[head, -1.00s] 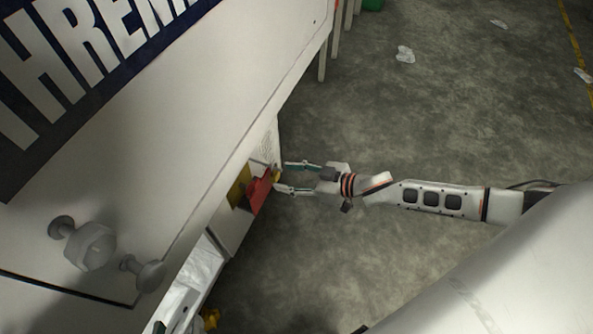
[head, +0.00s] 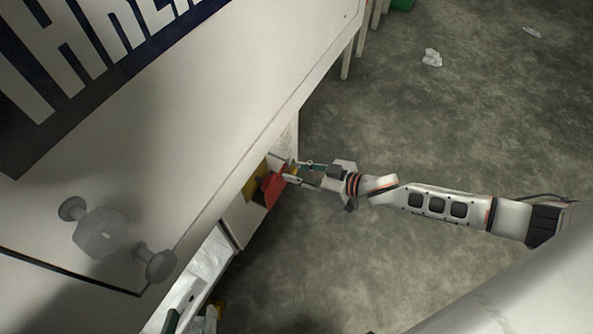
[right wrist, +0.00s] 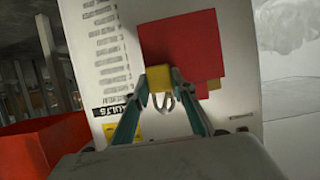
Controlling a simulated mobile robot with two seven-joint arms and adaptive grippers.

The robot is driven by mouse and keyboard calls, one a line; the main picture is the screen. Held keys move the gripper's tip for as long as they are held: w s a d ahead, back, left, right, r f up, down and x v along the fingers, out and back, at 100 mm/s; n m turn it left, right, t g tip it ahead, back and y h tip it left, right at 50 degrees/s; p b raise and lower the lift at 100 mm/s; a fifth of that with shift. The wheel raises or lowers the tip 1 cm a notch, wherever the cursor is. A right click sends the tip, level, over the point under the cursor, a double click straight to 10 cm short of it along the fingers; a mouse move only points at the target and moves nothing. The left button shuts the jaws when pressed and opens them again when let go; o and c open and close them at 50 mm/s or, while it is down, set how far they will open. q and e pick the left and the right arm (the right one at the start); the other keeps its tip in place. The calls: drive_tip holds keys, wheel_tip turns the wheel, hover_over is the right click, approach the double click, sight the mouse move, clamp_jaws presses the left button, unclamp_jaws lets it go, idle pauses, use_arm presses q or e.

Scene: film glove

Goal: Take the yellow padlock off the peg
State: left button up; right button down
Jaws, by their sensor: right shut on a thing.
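The yellow padlock (right wrist: 158,78) is between the fingertips of my right gripper (right wrist: 161,84) in the right wrist view, with both fingers against its sides. Pale metal loops, perhaps its shackle, show just below it. In the head view my right gripper (head: 290,172) reaches from the right to the side of the white cabinet, its fingers drawn together at a small patch of yellow. A red panel (right wrist: 182,50) is behind the padlock on a white board (right wrist: 103,62) with printed lines. I cannot make out the peg. My left gripper is not seen.
The white cabinet top (head: 200,110) with large grey knobs (head: 100,232) fills the left of the head view. A red box (right wrist: 45,145) stands at left in the wrist view. Open concrete floor (head: 430,120) lies to the right, with paper scraps (head: 432,57).

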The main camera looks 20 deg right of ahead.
sight(295, 173)
use_arm(q)
drive_tip(key=shift+w+r+p, duration=0.4)
drive_tip(key=shift+r+p, duration=0.1)
drive_tip(key=shift+r, duration=0.35)
use_arm(e)
drive_tip(key=shift+r, duration=0.45)
drive_tip(key=shift+s+d, duration=0.1)
drive_tip(key=shift+s, duration=0.05)
drive_tip(key=shift+s+d+p, duration=0.3)
drive_tip(key=shift+s+d, duration=0.4)
drive_tip(key=shift+s, duration=0.2)
drive_tip(key=shift+s+d+p, duration=0.25)
drive_tip(key=shift+s+d, duration=0.45)
drive_tip(key=shift+s, duration=0.15)
use_arm(q)
drive_tip(key=shift+w+r+t, duration=0.2)
drive_tip(key=shift+r, duration=0.45)
drive_tip(key=shift+w+r+t, duration=0.15)
drive_tip(key=shift+r+t, duration=0.05)
drive_tip(key=shift+r, duration=0.4)
use_arm(e)
drive_tip(key=shift+s+d, duration=0.8)
drive_tip(key=shift+s, duration=0.25)
